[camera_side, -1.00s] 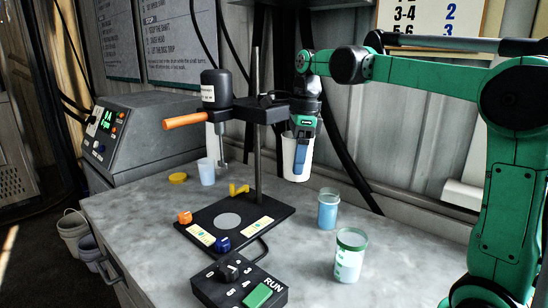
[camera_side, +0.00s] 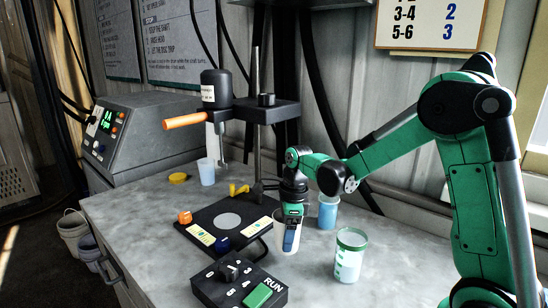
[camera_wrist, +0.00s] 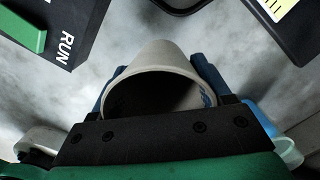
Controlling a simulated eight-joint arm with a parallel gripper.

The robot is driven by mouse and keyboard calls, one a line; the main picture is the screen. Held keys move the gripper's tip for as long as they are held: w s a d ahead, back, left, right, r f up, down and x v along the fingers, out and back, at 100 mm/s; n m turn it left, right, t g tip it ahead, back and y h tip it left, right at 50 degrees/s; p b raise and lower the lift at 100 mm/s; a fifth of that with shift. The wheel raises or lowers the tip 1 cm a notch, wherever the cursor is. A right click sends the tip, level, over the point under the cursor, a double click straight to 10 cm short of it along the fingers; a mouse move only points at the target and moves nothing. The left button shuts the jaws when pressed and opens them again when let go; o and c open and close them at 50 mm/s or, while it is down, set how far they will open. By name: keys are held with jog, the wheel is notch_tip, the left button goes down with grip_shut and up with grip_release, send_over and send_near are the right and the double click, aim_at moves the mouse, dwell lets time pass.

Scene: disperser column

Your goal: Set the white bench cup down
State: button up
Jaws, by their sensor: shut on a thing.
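The white bench cup (camera_side: 280,240) is upright between the blue fingers of my gripper (camera_side: 290,238), right of the stand's black base plate. My gripper is shut on it, and one finger hides part of its side. The cup's bottom is at or very close to the grey bench top; I cannot tell whether it touches. In the wrist view the white cup (camera_wrist: 160,62) shows between the two fingers, its mouth toward the camera and its inside dark.
A cup of blue liquid (camera_side: 328,213) stands just behind my gripper on the right. A green-rimmed cup (camera_side: 349,262) stands to the front right. The RUN control box (camera_side: 238,284) is front left. The disperser stand's base (camera_side: 205,215) lies left. Bare bench lies in front.

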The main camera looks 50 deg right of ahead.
jog(key=shift+f, duration=1.75)
jog(key=shift+f, duration=0.15)
jog(key=o, duration=1.4)
notch_tip(320, 180, up, 12)
jog(key=s, duration=0.1)
jog(key=s+a+n+t, duration=0.2)
jog(key=n, duration=0.7)
jog(key=s+a+n+t, duration=0.2)
jog(key=a+n, duration=0.1)
jog(key=n, duration=0.6)
jog(key=s+a+n+t+h, duration=0.1)
jog(key=s+a+n+t, duration=0.1)
jog(key=n, duration=0.7)
jog(key=shift+s+a+f, duration=0.1)
jog(key=shift+s+a, duration=0.15)
jog(key=shift+a, duration=0.2)
